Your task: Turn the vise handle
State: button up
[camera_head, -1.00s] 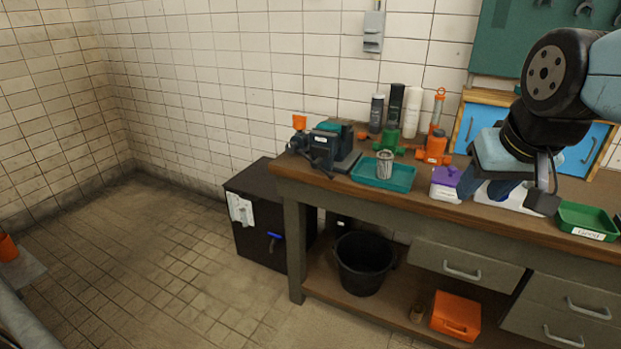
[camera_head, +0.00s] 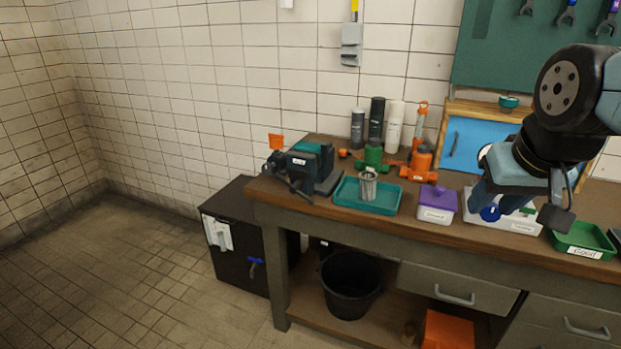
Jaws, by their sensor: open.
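The vise (camera_head: 306,168) is dark teal and grey and sits on the left end of the workbench. Its dark handle (camera_head: 293,187) shows at the front left of the vise, slanting down near the bench edge. My gripper (camera_head: 492,203) hangs over the right part of the bench, well to the right of the vise and apart from it. Its blue fingers point down in front of a white tray; they are open and I see nothing held between them.
On the wooden bench (camera_head: 350,223) stand a teal tray (camera_head: 353,203) with a metal cup (camera_head: 368,184), a purple-lidded box (camera_head: 437,203), a green valve (camera_head: 373,157), an orange fitting (camera_head: 421,163) and several bottles. A black cabinet (camera_head: 240,264) stands left; the tiled floor there is clear.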

aim_at(294, 188)
jog(key=z, duration=0.1)
jog(key=i, duration=0.9)
jog(key=u, duration=0.05)
